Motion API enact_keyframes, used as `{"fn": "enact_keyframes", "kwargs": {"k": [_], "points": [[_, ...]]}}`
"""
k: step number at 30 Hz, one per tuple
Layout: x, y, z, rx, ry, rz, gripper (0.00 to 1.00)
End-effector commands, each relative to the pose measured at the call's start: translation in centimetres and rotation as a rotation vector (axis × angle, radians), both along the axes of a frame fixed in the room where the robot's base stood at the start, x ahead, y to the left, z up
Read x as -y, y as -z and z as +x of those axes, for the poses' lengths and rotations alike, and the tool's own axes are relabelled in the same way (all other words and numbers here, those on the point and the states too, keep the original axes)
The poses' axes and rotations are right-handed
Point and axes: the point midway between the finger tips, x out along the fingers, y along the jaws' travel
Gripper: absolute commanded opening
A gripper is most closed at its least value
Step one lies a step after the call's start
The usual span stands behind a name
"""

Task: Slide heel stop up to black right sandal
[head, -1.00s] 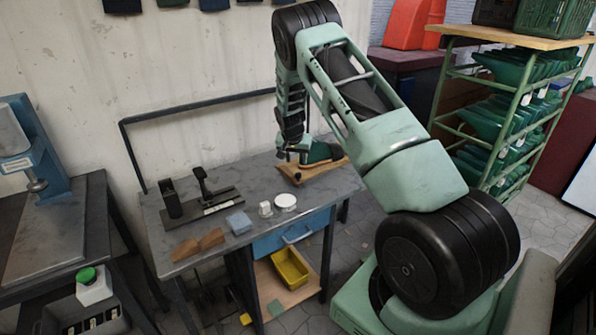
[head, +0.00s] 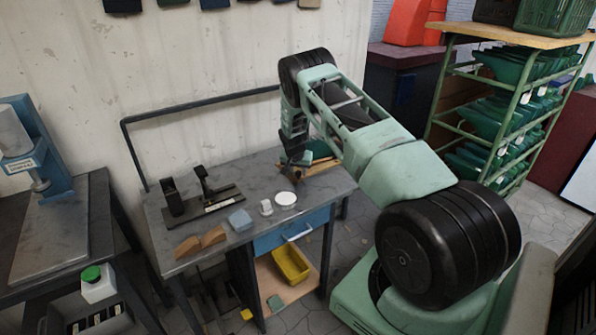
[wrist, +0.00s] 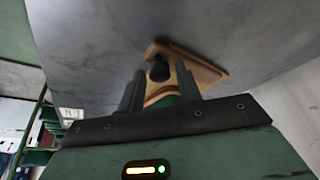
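A wooden board (head: 322,166) lies at the right end of the grey workbench (head: 262,180), largely hidden by my arm. A green shape (head: 321,149) shows behind my gripper there; I cannot tell what it is. In the wrist view the board (wrist: 205,70) has a small black upright piece (wrist: 159,70), possibly the heel stop, seen between my finger tips. My gripper (wrist: 160,75) has its two fingers apart, with a curved tan edge and green surface between them lower down. In the head view my gripper (head: 290,166) is just above the board. No black sandal can be made out clearly.
A black fixture (head: 203,205) with two uprights stands on the bench's left. Wooden blocks (head: 200,241), a blue block (head: 240,220), a small white piece (head: 266,207) and a white disc (head: 286,198) lie nearer the front edge. A green rack (head: 510,100) stands at right.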

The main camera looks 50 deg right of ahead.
Motion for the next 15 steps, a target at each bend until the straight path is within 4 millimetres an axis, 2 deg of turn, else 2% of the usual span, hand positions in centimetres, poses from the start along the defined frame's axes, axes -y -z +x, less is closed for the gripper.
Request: {"fn": "enact_keyframes", "kwargs": {"k": [1, 3, 9, 15], "points": [[0.0, 0.0, 0.0, 0.0, 0.0, 0.0, 0.19], [0.0, 0.0, 0.0, 0.0, 0.0, 0.0, 0.0], [0.4, 0.1, -0.1, 0.001, 0.001, -0.001, 0.0], [3.4, 0.3, -0.8, 0.002, 0.006, -0.003, 0.0]]}}
